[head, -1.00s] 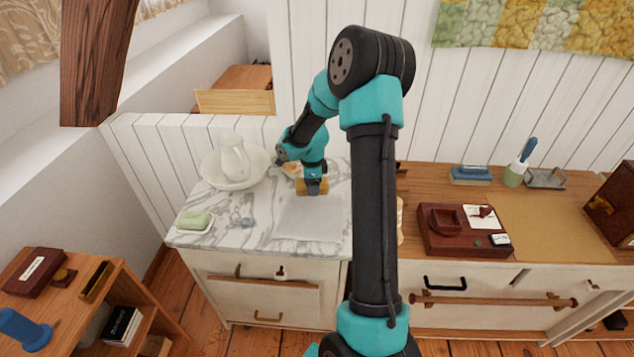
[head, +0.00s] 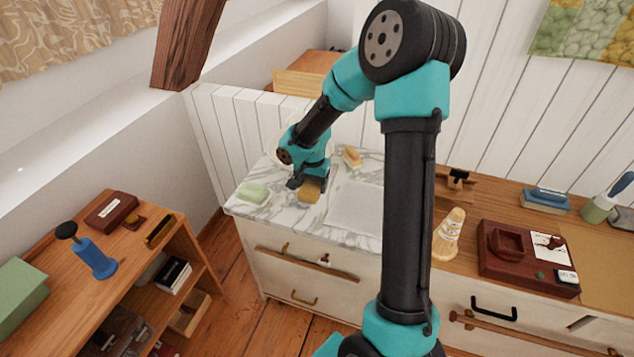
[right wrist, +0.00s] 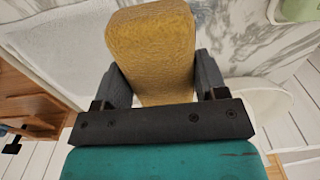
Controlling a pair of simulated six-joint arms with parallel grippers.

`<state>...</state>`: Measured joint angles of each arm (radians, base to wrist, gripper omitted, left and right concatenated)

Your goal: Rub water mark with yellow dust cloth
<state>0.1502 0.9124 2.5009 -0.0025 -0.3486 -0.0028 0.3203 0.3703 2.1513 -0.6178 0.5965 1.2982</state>
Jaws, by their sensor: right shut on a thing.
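The yellow dust cloth (head: 310,191), a thick folded pad, is in my right gripper (head: 312,183) at the marble top (head: 338,232). In the right wrist view the cloth (right wrist: 152,45) sits between the two fingers of my right gripper (right wrist: 158,80), which are shut on its sides. The cloth is low over the marble or touching it; I cannot tell which. It is left of the pale grey mat (head: 357,207). I cannot make out the water mark now; the cloth and gripper may cover it. My left gripper is not in view.
Green soap on a dish (head: 253,192) lies left of the cloth. A wooden brush (head: 351,156) lies behind. The white jug and basin are mostly hidden by my arm.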

